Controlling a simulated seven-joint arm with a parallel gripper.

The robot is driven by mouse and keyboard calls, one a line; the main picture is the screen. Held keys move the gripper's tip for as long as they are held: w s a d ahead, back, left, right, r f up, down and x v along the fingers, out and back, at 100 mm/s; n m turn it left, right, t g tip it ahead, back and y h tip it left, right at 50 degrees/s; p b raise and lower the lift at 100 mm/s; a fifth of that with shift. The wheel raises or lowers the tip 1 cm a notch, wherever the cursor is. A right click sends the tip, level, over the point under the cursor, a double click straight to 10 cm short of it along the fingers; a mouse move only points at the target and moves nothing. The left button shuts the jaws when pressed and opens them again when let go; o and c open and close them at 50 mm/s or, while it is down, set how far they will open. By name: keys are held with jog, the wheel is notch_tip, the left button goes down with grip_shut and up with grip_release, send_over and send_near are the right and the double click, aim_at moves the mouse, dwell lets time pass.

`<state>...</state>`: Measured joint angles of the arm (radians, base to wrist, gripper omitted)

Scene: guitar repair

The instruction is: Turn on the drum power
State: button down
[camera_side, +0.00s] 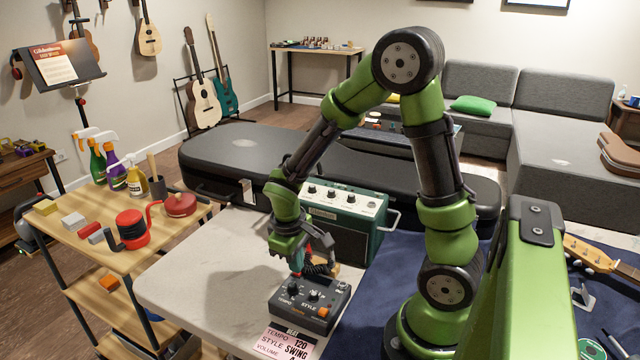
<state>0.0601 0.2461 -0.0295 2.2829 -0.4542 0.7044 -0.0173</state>
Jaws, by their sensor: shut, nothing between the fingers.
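The drum machine (310,304) is a dark box with knobs, a "STYLE" label and an orange button (323,312). It sits on the pale work table near the front. My gripper (299,272) points down just above the back part of the drum machine, near its knobs. Its fingers are shut with nothing between them. Whether they touch the box I cannot tell. The power switch cannot be made out. A pink card (288,341) reading tempo 120 and style swing lies in front of the drum machine.
A green amplifier (343,222) stands just behind my gripper. A black guitar case (235,160) lies behind it. A wooden cart (110,246) with spray bottles and tools stands at left. A blue mat (398,262) lies at right. The pale table (205,285) is clear left of the drum machine.

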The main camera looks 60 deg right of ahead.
notch_tip(320, 180, up, 14)
jog(key=a, duration=0.2)
jog(key=shift+a, duration=0.15)
jog(key=shift+s+d+r, duration=0.1)
jog(key=shift+s+d, duration=0.1)
jog(key=shift+d, duration=0.3)
jog(key=f, duration=0.4)
jog(key=d+f, duration=0.1)
jog(key=f, duration=0.4)
jog(key=d+f, duration=0.1)
jog(key=f, duration=0.4)
jog(key=shift+d, duration=0.1)
